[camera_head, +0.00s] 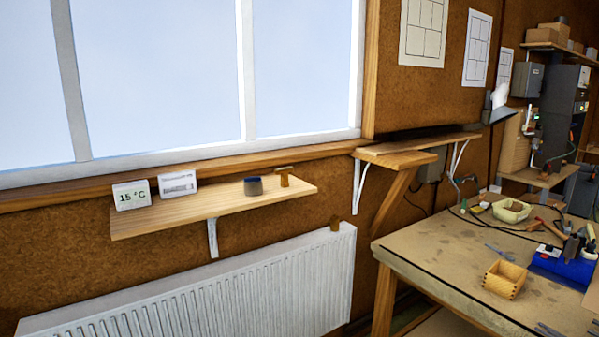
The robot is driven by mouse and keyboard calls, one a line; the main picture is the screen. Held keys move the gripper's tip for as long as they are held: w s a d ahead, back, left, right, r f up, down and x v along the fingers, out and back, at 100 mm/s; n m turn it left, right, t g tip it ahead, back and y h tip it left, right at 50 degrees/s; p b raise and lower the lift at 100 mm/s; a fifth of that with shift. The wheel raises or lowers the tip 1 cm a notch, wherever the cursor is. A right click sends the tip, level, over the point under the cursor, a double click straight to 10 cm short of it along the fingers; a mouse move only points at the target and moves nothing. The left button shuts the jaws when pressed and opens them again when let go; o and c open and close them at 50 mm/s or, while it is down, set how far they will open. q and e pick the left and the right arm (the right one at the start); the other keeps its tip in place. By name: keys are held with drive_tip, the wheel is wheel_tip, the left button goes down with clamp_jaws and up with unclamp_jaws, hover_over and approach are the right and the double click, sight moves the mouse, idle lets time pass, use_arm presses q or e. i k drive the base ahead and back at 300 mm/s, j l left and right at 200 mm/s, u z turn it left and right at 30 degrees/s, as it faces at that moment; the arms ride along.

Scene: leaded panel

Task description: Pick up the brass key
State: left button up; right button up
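A small brown-gold T-shaped thing, which looks like the brass key (284,178), stands upright near the right end of the wooden shelf (215,207) below the window. It is too small to tell its material for sure. Neither of my grippers is in view, and nothing touches the T-shaped thing.
A dark blue-grey tin (253,187) stands just left of it. A 15 °C display (132,195) and a white card (177,184) stand further left. A cluttered workbench (440,245) stands right.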

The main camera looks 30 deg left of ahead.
sight(283, 172)
drive_tip(key=i+u, duration=0.35)
drive_tip(key=i+l+u, duration=0.25)
drive_tip(key=u, duration=0.15)
drive_tip(key=i+l+u, duration=0.5)
drive_tip(key=u, duration=0.25)
drive_tip(key=i+l+u, duration=0.2)
drive_tip(key=u, duration=0.2)
drive_tip(key=i+l+u, duration=0.1)
drive_tip(key=l+u, duration=0.2)
drive_tip(key=u, duration=0.15)
